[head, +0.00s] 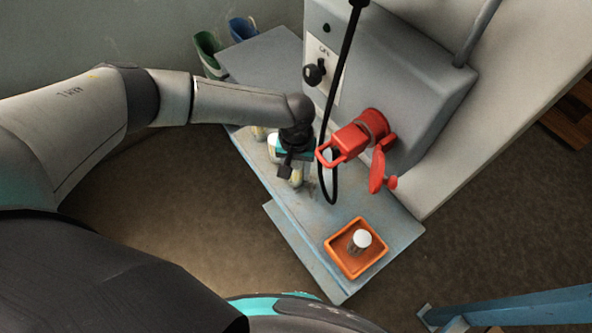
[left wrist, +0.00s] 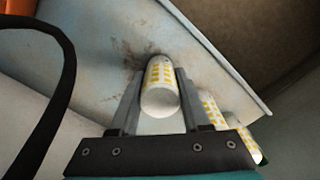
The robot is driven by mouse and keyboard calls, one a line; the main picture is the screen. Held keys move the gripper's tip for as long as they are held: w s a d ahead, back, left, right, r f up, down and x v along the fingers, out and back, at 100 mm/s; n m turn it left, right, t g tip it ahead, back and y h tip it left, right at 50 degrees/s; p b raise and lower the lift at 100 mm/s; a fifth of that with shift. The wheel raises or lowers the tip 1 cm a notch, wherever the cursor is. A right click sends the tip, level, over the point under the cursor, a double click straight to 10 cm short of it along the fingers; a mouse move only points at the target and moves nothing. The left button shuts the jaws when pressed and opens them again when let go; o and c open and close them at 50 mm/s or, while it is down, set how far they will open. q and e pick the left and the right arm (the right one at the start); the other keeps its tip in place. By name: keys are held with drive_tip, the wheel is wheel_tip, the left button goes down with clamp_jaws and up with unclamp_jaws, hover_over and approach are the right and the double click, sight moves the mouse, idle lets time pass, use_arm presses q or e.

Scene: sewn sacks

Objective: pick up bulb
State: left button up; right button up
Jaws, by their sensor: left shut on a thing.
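A bulb with a white round head (head: 362,238) and a darker base lies in an orange tray (head: 337,264) at the near end of the grey-blue bench. My left gripper (head: 291,172) is over the bench, away from the tray. In the left wrist view the gripper (left wrist: 157,80) is shut on a white cylinder with yellow marks (left wrist: 160,92), with one finger on each side. The fingers partly hide this cylinder in the head view. Whether it touches the bench I cannot tell. My right gripper is not in view.
More yellow-marked white cylinders (left wrist: 232,122) stand in a row beside the held one. A red valve or padlock-like fitting (head: 350,140) juts from the grey cabinet (head: 415,75). A black cable (head: 335,95) hangs close to my gripper. Green (head: 207,50) and blue (head: 242,28) containers stand behind.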

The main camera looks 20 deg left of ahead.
use_arm(q)
clamp_jaws()
drive_tip(key=shift+r, duration=0.15)
